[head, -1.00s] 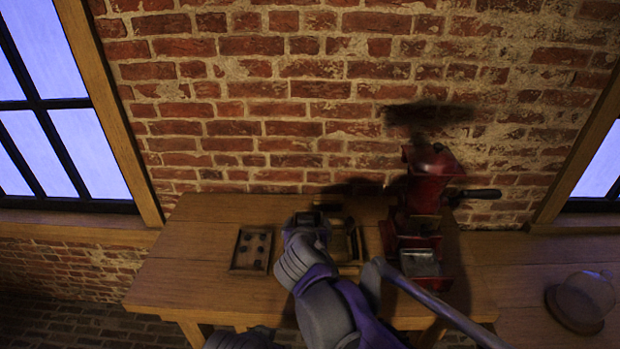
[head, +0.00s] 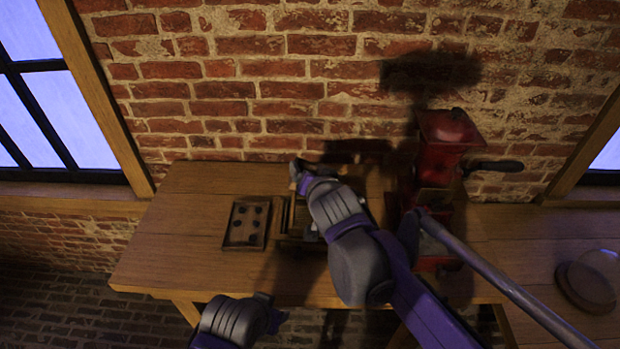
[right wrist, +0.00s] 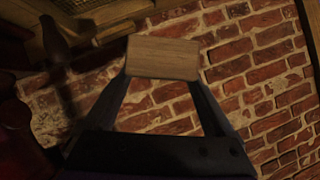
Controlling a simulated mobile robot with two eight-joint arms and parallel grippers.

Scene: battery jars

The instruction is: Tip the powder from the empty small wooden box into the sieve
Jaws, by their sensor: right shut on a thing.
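My right gripper (head: 299,172) is raised over the table in front of the brick wall. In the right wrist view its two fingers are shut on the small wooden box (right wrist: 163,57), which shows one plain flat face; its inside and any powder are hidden. A wooden frame with mesh, which looks like the sieve (right wrist: 92,14), shows at the top left of the right wrist view, apart from the box. In the head view a wooden frame (head: 290,238) stands on the table, partly hidden by my right arm. My left gripper (head: 268,314) is low in front of the table, its fingers too dark to judge.
A red grinder (head: 437,150) with a crank handle (head: 495,166) stands right of my right arm. A shallow tray (head: 233,240) with several dark round pieces lies left of the frame. A glass dome on a round base (head: 585,288) is far right. The table's left end is clear.

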